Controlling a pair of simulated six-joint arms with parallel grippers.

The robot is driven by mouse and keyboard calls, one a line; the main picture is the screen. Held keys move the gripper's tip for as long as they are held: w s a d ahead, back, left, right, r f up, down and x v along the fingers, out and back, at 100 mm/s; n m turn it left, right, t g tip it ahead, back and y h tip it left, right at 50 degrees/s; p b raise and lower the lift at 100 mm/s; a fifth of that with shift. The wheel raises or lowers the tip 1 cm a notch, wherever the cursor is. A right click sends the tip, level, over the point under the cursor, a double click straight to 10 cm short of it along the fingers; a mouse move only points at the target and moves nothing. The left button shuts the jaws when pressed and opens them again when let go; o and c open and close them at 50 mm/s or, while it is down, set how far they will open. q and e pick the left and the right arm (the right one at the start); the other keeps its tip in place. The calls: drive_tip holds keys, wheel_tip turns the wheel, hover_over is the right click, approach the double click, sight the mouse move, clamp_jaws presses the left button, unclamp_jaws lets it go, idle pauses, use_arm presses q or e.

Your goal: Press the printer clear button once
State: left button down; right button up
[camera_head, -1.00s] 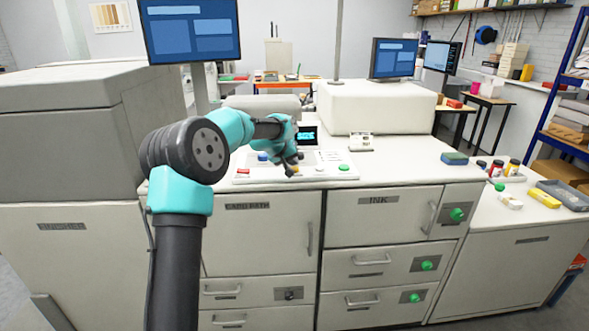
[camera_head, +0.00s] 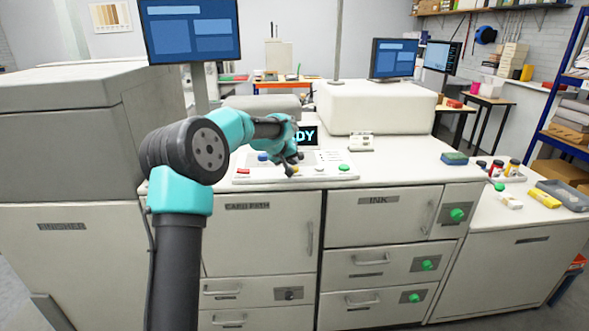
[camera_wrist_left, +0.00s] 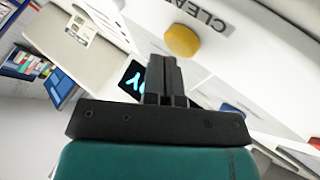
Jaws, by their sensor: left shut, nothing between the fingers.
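The clear button is a round yellow cap (camera_wrist_left: 182,41) beside a printed label (camera_wrist_left: 214,12) reading "CLEA", cut off by the frame edge. It shows at the top of the left wrist view. In the head view my left gripper (camera_head: 290,172) hangs low over the button panel (camera_head: 329,177), fingers pointing down. In the left wrist view its dark fingers (camera_wrist_left: 163,60) are together and empty. Their tips end just short of the yellow cap in the picture, with a small gap. The printer display (camera_head: 308,136) is partly hidden by my wrist and shows "DY" in cyan. My right gripper is out of view.
Other panel buttons stand close by: red (camera_head: 243,171), blue (camera_head: 263,156) and green (camera_head: 344,167). A pale raised housing (camera_head: 375,107) stands behind the panel. The counter to the right of the panel is mostly clear, with a blue-topped block (camera_head: 454,158).

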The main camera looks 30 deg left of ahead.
use_arm(q)
drive_tip(key=shift+r, duration=0.5)
drive_tip(key=shift+r, duration=2.5)
